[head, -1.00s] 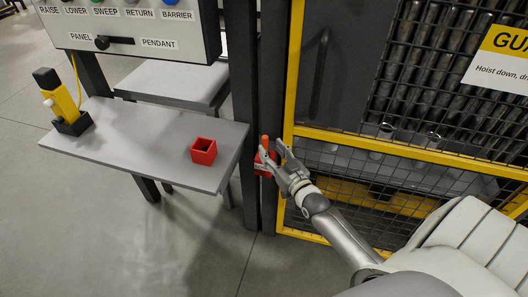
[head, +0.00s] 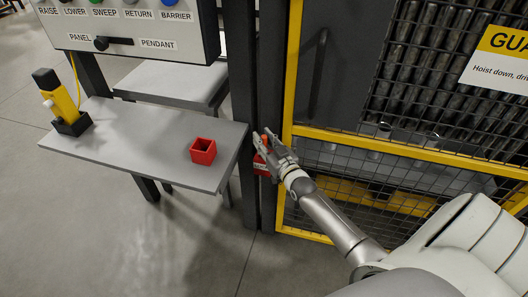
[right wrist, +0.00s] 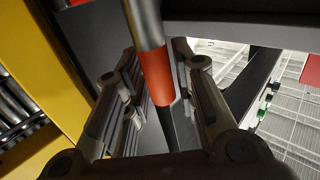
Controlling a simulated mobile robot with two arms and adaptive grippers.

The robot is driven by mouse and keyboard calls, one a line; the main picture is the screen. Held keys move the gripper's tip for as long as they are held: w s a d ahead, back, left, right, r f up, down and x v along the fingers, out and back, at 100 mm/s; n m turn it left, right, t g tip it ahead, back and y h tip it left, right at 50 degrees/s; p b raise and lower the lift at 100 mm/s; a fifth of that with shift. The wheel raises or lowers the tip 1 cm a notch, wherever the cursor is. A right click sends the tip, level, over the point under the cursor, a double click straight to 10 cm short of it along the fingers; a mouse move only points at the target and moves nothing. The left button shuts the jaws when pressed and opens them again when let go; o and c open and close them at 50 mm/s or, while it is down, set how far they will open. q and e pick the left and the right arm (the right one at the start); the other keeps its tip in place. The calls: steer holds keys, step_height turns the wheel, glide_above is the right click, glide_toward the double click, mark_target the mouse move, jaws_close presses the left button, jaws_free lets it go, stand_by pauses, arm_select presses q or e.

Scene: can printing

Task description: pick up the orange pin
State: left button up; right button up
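The orange pin (head: 266,139) stands by the dark post left of the yellow guard frame in the head view, mostly hidden by my right gripper (head: 263,138). In the right wrist view, the pin's orange band (right wrist: 156,76) lies between the two fingers of my right gripper (right wrist: 158,80), below a grey metal length. The finger pads sit close on both sides of the band, and the gripper looks shut on it. My left gripper is not in view.
A grey table (head: 130,150) at the left bears an open red box (head: 203,151) and a yellow-black device (head: 62,103). A control panel (head: 130,28) stands above it. The mesh guard (head: 400,160) with yellow frame is close to my right arm.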

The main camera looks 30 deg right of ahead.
jaws_close()
steer(key=shift+r, duration=0.2)
